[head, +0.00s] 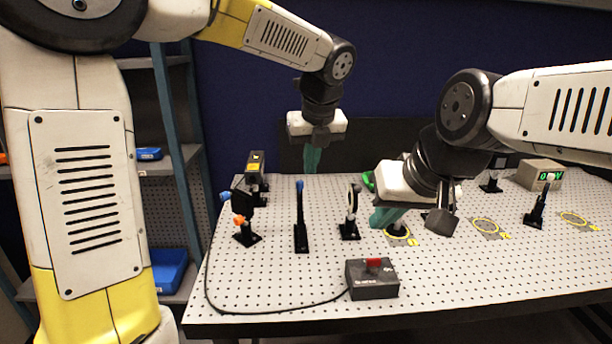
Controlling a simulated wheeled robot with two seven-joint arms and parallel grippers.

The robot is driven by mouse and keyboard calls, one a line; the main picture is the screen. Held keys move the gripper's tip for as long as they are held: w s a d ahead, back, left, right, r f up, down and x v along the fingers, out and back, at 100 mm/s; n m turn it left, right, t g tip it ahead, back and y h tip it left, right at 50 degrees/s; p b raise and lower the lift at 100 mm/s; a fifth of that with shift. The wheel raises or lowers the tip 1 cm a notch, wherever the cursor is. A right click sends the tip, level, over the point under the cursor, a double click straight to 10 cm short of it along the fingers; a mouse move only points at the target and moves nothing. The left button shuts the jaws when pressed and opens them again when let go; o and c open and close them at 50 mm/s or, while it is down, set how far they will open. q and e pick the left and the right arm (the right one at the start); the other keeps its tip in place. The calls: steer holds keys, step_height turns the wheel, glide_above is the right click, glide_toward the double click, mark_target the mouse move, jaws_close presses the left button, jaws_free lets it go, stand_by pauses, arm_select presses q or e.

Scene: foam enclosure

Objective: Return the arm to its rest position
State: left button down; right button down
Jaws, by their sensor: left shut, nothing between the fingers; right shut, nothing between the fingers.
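My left gripper (312,158) hangs over the far edge of the perforated table (300,292), its teal fingers pointing down, shut and empty. Its yellow and white arm arches in from the upper left. My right gripper (383,217) is low over the middle of the table, tilted down to the left, with its teal fingers shut and empty. Its arm comes in from the right. The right fingertips are close to a black mount near a yellow ring mark (399,241); whether they touch it I cannot tell.
On the table stand a mount with blue and orange knobs (241,217), a thin black post (300,222), a round lens mount (351,211), a black box with a red switch (372,279) and cable, and a green-lit display box (540,174). Shelves (165,165) stand left.

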arm_select(q)
steer(key=shift+s+r, duration=0.2)
steer(key=shift+r, duration=0.15)
steer(key=s+a+f+n+t+h, duration=0.1)
steer(key=s+a+n, duration=0.7)
steer(key=n, duration=0.8)
steer(key=s+a+f+n+t+h, duration=0.1)
steer(key=s+a+n+h, duration=0.1)
steer(key=s+a+n, duration=0.7)
steer(key=s+n, duration=0.2)
steer(key=n, duration=0.5)
steer(key=shift+s+a+n, duration=0.3)
steer(key=shift+n, duration=0.1)
